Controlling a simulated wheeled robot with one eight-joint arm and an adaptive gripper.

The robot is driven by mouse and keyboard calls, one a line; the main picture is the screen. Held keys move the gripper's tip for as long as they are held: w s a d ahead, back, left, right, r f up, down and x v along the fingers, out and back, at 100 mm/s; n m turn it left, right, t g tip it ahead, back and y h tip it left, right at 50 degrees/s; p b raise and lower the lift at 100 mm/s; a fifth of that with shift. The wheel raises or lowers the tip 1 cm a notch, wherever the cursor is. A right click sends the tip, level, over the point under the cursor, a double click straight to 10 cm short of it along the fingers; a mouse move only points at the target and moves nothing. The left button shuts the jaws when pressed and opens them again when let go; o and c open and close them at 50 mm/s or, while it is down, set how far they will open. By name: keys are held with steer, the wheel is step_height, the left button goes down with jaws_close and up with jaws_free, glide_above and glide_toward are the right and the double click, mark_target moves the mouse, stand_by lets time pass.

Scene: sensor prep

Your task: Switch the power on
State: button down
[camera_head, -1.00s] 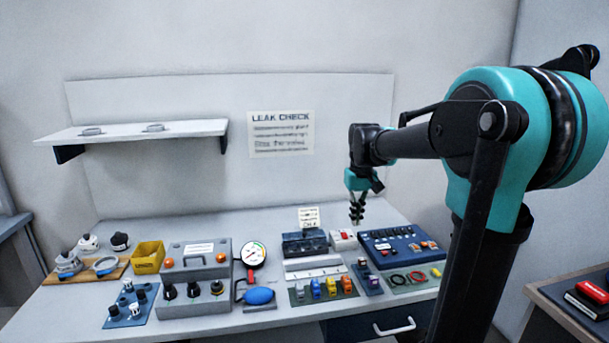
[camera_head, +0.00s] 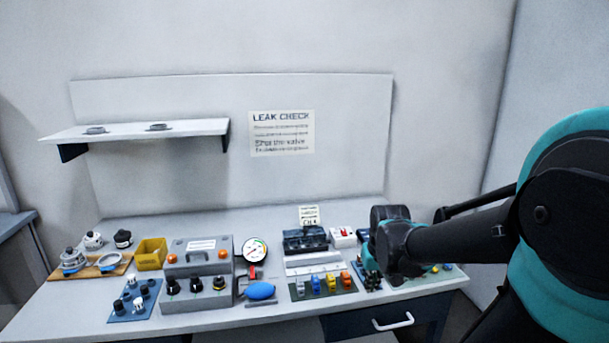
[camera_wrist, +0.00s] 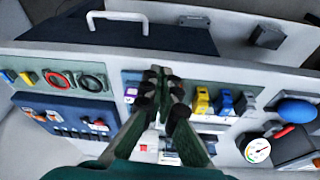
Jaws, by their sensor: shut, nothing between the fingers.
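A white box with a red switch (camera_head: 343,237) stands at the back of the bench, left of my arm. It also shows in the wrist view as a white box (camera_wrist: 148,149), partly covered by my fingers. No power label is readable, and the switch position cannot be told. A small dark blue panel with little controls (camera_wrist: 131,88) lies beside my fingertips in the wrist view. My gripper (camera_wrist: 162,78) is shut and empty, pointing down over the bench by this panel. In the head view my wrist hides much of the gripper and the bench beneath it.
Colored connectors (camera_head: 330,283) stand on a strip left of my gripper. A blue control panel (camera_wrist: 70,118) and red and black rings (camera_wrist: 75,80) lie on its other side. A gauge (camera_head: 255,250), a blue bulb (camera_head: 260,290) and a grey case (camera_head: 195,283) stand farther left.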

mark_target(344, 232)
steer(key=c, duration=2.2)
jaws_free()
steer(key=shift+m+t, duration=0.3)
steer(key=shift+t, duration=0.2)
steer(key=s+f, duration=0.3)
steer(key=s, duration=0.1)
steer(key=s+f, duration=0.2)
steer(key=s, duration=0.1)
steer(key=shift+s+d+f, duration=0.1)
steer(key=shift+d+f, duration=0.25)
steer(key=shift+d, duration=0.05)
steer(key=shift+o, duration=1.3)
steer(key=shift+w+r, duration=0.15)
steer(key=shift+w, duration=0.05)
steer(key=o, duration=0.5)
steer(key=w+a+r, duration=0.1)
steer(key=w+r, duration=0.5)
steer(key=w, duration=0.4)
steer(key=w+r+n, duration=0.1)
steer(key=w+r, duration=0.6)
steer(key=w, duration=0.4)
steer(key=w+a+r+n, duration=0.1)
steer(key=w+r, duration=0.6)
steer(key=w, duration=0.3)
steer(key=shift+w+a+r+y, duration=0.15)
steer(key=shift+w+a+y, duration=0.05)
steer(key=shift+a+y, duration=0.1)
steer(key=shift+o, duration=0.2)
steer(key=x, duration=1.7)
steer(key=shift+w, duration=0.15)
